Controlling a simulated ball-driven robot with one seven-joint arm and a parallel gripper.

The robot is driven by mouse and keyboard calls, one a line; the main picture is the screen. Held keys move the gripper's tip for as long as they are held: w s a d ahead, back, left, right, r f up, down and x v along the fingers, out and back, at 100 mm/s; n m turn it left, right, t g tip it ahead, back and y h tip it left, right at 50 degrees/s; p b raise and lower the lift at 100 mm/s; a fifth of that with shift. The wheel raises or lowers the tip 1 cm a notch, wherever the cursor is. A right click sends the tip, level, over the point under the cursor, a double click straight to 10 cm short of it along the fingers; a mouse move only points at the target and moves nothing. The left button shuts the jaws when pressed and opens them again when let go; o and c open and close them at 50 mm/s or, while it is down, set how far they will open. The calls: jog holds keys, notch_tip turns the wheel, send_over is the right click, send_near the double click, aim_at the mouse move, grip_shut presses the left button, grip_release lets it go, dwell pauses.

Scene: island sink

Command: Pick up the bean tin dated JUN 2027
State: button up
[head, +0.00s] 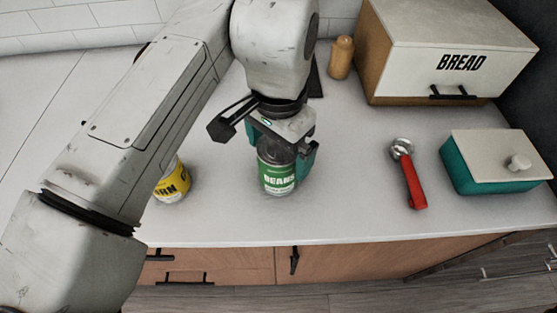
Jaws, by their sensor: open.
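A green bean tin (278,178) stands upright on the white counter, with "BEANS" on its label. Small print below the word is too small to read, so I cannot tell its date. My gripper (284,152) is open and comes down over the tin from above and behind. A teal finger shows at the tin's right side, and part of the other shows at its upper left. No other bean tin is in view.
A yellow tin (173,184) is partly hidden behind my arm on the left. The counter's front edge is close before the bean tin.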

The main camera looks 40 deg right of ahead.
jog(key=shift+c, duration=0.3)
jog(key=c, duration=1.3)
jog(key=shift+r, duration=0.1)
